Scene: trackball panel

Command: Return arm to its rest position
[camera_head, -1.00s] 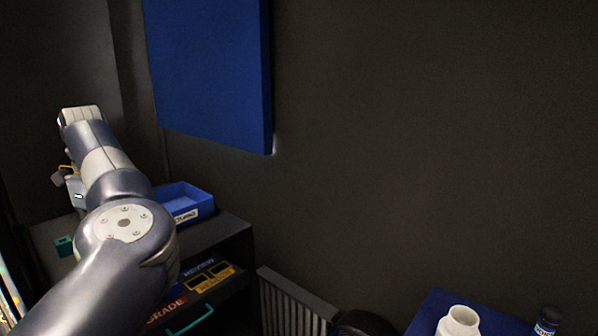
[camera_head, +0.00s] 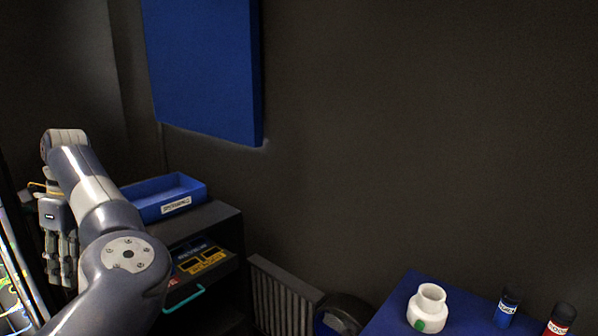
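My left arm comes in from the lower left, bent, with its upper link close to the camera. My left gripper (camera_head: 61,272) hangs at the far left with its fingers pointing down, left of the dark cabinet. The fingers lie close together in this view, and the gap between their tips is not clear. I see nothing held in it. My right arm and gripper are out of the picture.
A blue bin (camera_head: 168,197) with a white label sits on the dark cabinet (camera_head: 228,217), which has a teal handle (camera_head: 184,299). A ribbed grey panel (camera_head: 284,298) stands beside it. A blue table (camera_head: 392,307) at lower right holds a white jar (camera_head: 428,306), a blue bottle (camera_head: 507,307) and a red bottle (camera_head: 560,319).

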